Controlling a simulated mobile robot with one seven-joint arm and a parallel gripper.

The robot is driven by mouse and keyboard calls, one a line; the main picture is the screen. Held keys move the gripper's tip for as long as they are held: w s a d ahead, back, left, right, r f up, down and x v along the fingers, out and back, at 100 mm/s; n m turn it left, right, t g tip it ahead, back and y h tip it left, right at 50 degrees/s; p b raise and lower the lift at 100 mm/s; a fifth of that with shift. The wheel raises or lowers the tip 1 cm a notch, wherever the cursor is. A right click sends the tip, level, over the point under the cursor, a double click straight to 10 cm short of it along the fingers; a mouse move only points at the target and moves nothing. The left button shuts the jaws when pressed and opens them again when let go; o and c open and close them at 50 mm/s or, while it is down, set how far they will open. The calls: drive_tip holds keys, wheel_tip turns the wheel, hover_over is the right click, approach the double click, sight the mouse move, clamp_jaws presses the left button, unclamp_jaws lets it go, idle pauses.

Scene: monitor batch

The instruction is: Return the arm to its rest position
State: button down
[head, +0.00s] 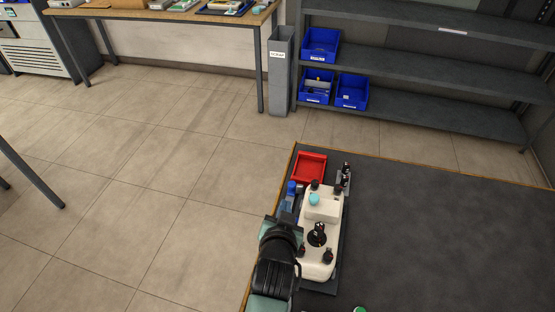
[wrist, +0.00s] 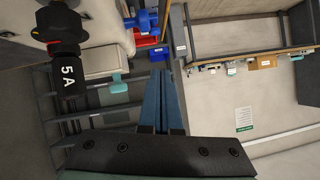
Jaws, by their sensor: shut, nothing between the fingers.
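My gripper (wrist: 168,78) shows in the wrist view as two blue fingers, closed together with nothing between them. In the head view my dark and teal arm reaches up from the bottom centre, left of the white monitor unit (head: 326,212). The gripper's tips are hard to make out there beside blue parts. The white unit, with a light-blue knob (head: 314,200) and black fittings, sits on the dark-topped table (head: 430,235). In the wrist view a black connector marked "5A" (wrist: 68,75) is close at the left, apart from the fingers.
A red tray (head: 309,178) lies behind the white unit, near the table's left edge. The table's right side is bare. A grey shelf (head: 420,110) with blue bins (head: 352,91), a grey upright bin (head: 281,80) and a wooden bench (head: 160,14) stand beyond open floor.

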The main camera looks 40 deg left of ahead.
drive_tip(key=v, duration=0.7)
drive_tip(key=shift+s+a+r, duration=0.15)
drive_tip(key=shift+s+a, duration=0.1)
drive_tip(key=w+d+r+t, duration=0.3)
drive_tip(key=d+r, duration=0.1)
drive_tip(key=r, duration=0.7)
drive_tip(key=w+d+r+t+h, duration=0.1)
drive_tip(key=w+d+r+t, duration=0.2)
drive_tip(key=r, duration=0.7)
drive_tip(key=w+d+r+t, duration=0.3)
drive_tip(key=w+d+r, duration=0.1)
drive_tip(key=r, duration=0.7)
drive_tip(key=s+d+r+m+t+h, duration=0.1)
drive_tip(key=s+d+r+t, duration=0.1)
drive_tip(key=r, duration=0.6)
drive_tip(key=s+d+r+m+t+h, duration=0.1)
drive_tip(key=s+d+r+t+h, duration=0.1)
drive_tip(key=s+d+r, duration=0.3)
drive_tip(key=s+d+r+t+h, duration=0.2)
drive_tip(key=s+d+r+t, duration=0.1)
drive_tip(key=r, duration=0.8)
drive_tip(key=shift+s+d+r+m+t, duration=0.2)
drive_tip(key=shift+s+r+m+t, duration=0.15)
drive_tip(key=shift+s, duration=0.3)
